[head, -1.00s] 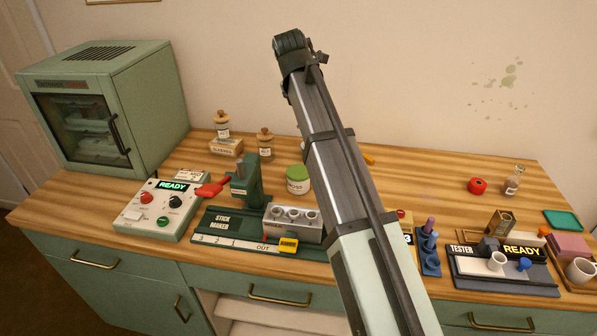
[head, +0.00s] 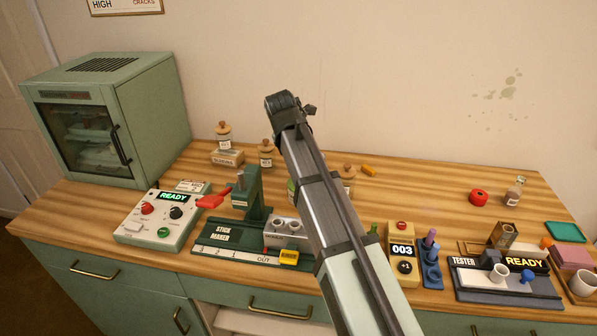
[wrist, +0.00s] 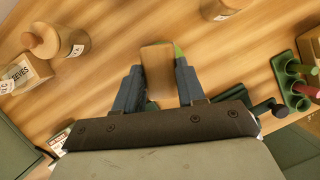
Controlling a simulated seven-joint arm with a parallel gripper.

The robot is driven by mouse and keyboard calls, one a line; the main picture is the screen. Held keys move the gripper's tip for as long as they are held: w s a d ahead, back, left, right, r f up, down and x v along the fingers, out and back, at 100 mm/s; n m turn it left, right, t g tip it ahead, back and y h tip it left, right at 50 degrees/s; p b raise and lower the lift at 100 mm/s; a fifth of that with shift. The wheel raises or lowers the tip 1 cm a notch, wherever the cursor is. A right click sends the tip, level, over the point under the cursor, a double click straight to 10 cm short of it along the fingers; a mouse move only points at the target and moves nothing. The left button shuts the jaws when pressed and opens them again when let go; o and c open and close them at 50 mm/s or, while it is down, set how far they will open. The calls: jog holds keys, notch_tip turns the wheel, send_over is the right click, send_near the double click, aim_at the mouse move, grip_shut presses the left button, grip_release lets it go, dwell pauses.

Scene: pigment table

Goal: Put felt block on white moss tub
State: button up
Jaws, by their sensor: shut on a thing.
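My gripper (wrist: 158,84) is shut on a brown block, taken as the felt block (wrist: 157,70), seen between its two fingers in the wrist view. A small green patch (wrist: 178,53) shows beside the block at the right finger; I cannot tell what it belongs to. A green-lidded tub (head: 291,189) shows only as a sliver left of my arm. Its label cannot be read, so I cannot tell whether it is the white moss tub.
Corked jars (head: 266,154) and a sieves box (wrist: 22,76) stand to the left. Another jar (head: 348,177) stands behind my arm. The stick maker (head: 222,233) is in front; a counter box (head: 402,266) and blue rack (head: 432,272) stand to the right.

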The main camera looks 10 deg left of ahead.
jog(key=shift+f, duration=2.3)
jog(key=shift+f, duration=0.1)
jog(key=o, duration=1)
jog(key=shift+o, duration=0.2)
jog(key=v, duration=1.2)
